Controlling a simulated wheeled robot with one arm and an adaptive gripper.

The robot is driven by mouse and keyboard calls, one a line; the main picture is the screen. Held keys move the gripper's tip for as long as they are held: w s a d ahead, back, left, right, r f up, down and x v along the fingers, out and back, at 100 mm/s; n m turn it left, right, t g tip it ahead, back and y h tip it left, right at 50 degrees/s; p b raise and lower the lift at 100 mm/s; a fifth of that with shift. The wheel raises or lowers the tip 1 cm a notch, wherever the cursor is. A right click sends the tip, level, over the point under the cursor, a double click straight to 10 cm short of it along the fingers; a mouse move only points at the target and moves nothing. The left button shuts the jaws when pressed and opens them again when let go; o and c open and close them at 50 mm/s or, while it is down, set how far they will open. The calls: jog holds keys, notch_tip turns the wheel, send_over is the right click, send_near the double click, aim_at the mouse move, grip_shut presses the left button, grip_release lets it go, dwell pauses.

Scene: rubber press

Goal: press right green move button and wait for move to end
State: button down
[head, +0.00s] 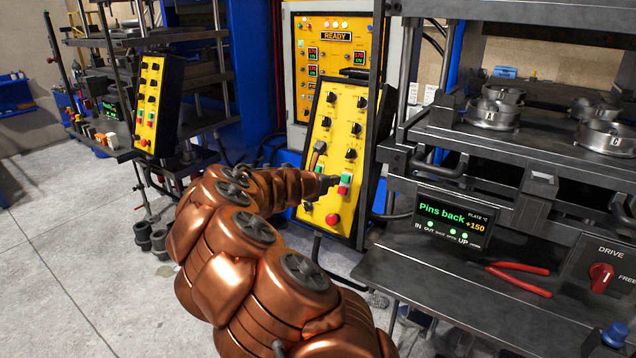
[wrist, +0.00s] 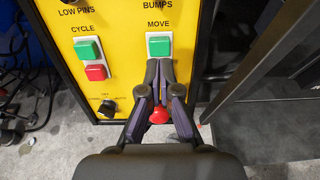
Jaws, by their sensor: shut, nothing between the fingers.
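The right green move button (wrist: 159,46) sits under the MOVE label on the yellow control panel (wrist: 125,15). In the head view the green move button (head: 347,177) shows just right of my gripper (head: 335,181), with a red button (head: 343,190) below it. My gripper (wrist: 159,66) is shut and empty. In the wrist view its fingertips lie at the lower edge of the green button and cover the spot below it. I cannot tell whether they touch the button. The display (head: 451,222) reads "Pins back" and "+150", with green lights.
In the wrist view, the green CYCLE button (wrist: 87,49) and its red button (wrist: 96,72) lie left. A red round knob (wrist: 158,116) shows between my fingers. The press bed (head: 500,290) stands right of the panel. The cabinet sign (head: 336,36) reads "READY".

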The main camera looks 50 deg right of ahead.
jog(key=w+b+v, duration=0.1)
jog(key=v, duration=0.7)
jog(key=shift+s, duration=0.4)
dwell(0.4)
jog(key=s+a+f+m+g+y, duration=0.1)
jog(key=s+a+f+m+y, duration=0.2)
jog(key=a, duration=1.1)
jog(key=s+a+f+m+g+y, duration=0.1)
jog(key=s+a+f+m+y, duration=0.3)
jog(key=s+a+m, duration=0.6)
jog(key=s+a+f+m+g+y, duration=0.1)
jog(key=s+a+f+m+y, duration=0.2)
jog(key=s+a, duration=1.3)
jog(key=a+m+y, duration=0.1)
jog(key=m+y, duration=0.2)
jog(key=shift+a+f+g+y, duration=0.2)
jog(key=shift+a+g+y, duration=0.1)
jog(key=shift+a+y, duration=0.1)
jog(key=shift+d+m, duration=0.1)
jog(key=shift+m, duration=0.2)
